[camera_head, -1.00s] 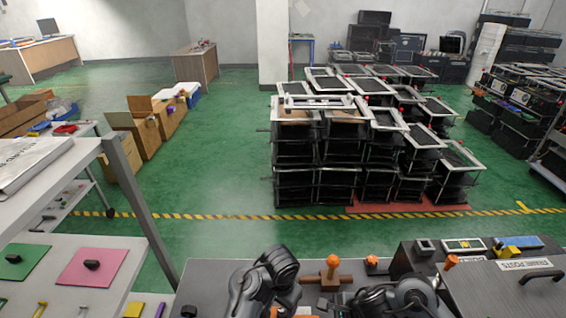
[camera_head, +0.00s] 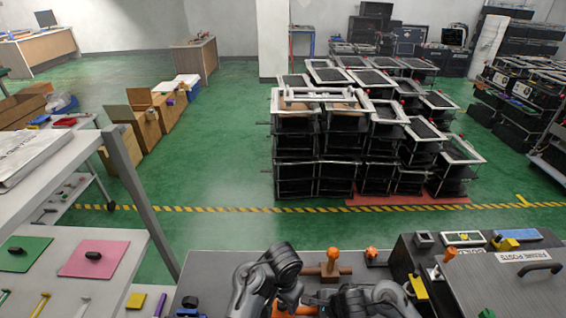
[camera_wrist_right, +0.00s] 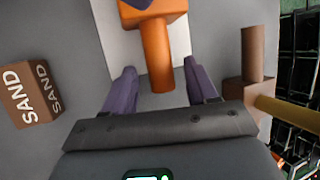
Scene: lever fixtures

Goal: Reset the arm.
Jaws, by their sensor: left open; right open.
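An orange lever (camera_wrist_right: 160,55) stands on a pale plate (camera_wrist_right: 105,35) in the right wrist view. My right gripper (camera_wrist_right: 160,78) is open, one purple finger on each side of the lever's handle, with gaps visible. In the head view, an orange-topped handle on a brown crosspiece (camera_head: 330,265) and a smaller orange knob (camera_head: 371,254) stand on the bench. My left gripper (camera_head: 291,300) is low in the head view, largely hidden by its own arm, beside an orange part (camera_head: 292,309). My right gripper's fingers are hidden in the head view.
A brown block marked SAND (camera_wrist_right: 28,95) lies left in the wrist view; a brown post (camera_wrist_right: 252,52) stands right. A dark box with a black handle (camera_head: 540,268) fills the bench's right. A shelf with coloured plates (camera_head: 95,258) is at left.

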